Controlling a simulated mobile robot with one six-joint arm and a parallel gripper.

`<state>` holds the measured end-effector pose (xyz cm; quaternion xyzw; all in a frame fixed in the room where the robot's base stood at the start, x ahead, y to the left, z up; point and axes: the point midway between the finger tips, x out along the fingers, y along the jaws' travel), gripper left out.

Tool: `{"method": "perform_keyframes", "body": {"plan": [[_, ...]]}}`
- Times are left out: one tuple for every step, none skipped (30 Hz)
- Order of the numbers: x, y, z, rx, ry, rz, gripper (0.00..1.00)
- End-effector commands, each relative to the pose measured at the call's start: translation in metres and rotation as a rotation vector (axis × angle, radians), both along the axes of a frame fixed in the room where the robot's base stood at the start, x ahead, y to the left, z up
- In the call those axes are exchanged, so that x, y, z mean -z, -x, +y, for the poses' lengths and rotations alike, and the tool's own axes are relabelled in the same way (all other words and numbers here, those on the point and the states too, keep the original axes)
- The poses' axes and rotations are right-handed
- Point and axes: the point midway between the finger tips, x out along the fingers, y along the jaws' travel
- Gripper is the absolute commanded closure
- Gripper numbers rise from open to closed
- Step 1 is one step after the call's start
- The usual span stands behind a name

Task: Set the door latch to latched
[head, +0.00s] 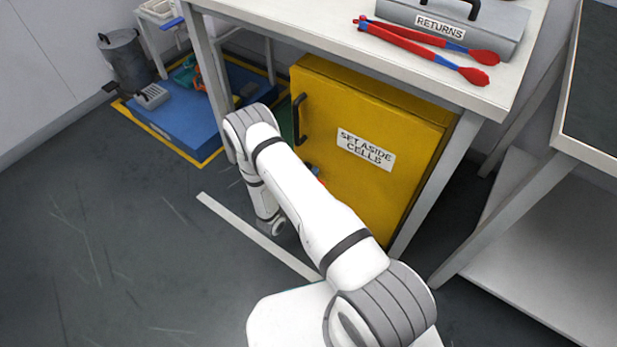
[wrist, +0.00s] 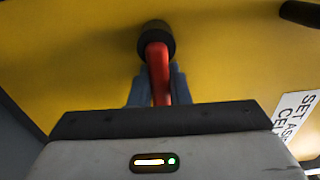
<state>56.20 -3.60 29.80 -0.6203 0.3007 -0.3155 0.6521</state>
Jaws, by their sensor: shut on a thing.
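The yellow cabinet (head: 375,125) labelled "SET ASIDE CELLS" stands under the bench, and its door looks closed. In the wrist view, the door latch (wrist: 156,62) is a red lever on a round black pivot against the yellow door (wrist: 80,65). My gripper (wrist: 157,88) is shut on the red lever, with one blue-grey finger on each side of it. The lever runs from the pivot down toward the gripper in that view. In the head view my arm hides most of the gripper and latch; only a small red and blue bit shows beside the arm.
A black door handle (head: 298,120) is on the cabinet's left side. The bench (head: 335,30) above carries a grey "RETURNS" box (head: 400,14) and red-blue tongs (head: 430,50). A blue platform (head: 190,125) and a dark bin (head: 127,62) stand at the left.

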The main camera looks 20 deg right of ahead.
Motion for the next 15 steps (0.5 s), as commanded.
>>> {"method": "perform_keyframes", "body": {"plan": [[0.0001,-0.0029,0.0066,-0.019,-0.001,-0.002,1.00],[0.0001,-0.0030,0.0067,-0.019,-0.002,-0.002,1.00],[0.0001,-0.0031,0.0067,-0.019,-0.002,-0.002,1.00],[0.0001,-0.0033,0.0067,-0.019,-0.003,-0.003,1.00],[0.0001,-0.0034,0.0067,-0.019,-0.003,-0.003,1.00],[0.0001,-0.0035,0.0066,-0.019,-0.003,-0.003,0.81],[0.0001,-0.0034,0.0062,-0.018,-0.003,-0.003,0.78],[0.0001,-0.0032,0.0058,-0.017,-0.003,-0.003,0.76],[0.0001,-0.0030,0.0051,-0.015,-0.003,-0.003,0.72],[0.0001,-0.0029,0.0046,-0.014,-0.003,-0.003,0.70],[0.0001,-0.0028,0.0041,-0.013,-0.003,-0.003,0.68],[0.0001,-0.0026,0.0037,-0.012,-0.003,-0.003,0.64],[0.0001,-0.0025,0.0033,-0.011,-0.003,-0.003,0.62],[0.0001,-0.0024,0.0031,-0.010,-0.003,-0.003,0.62],[0.0001,-0.0023,0.0027,-0.010,-0.003,-0.003,0.62]]}}
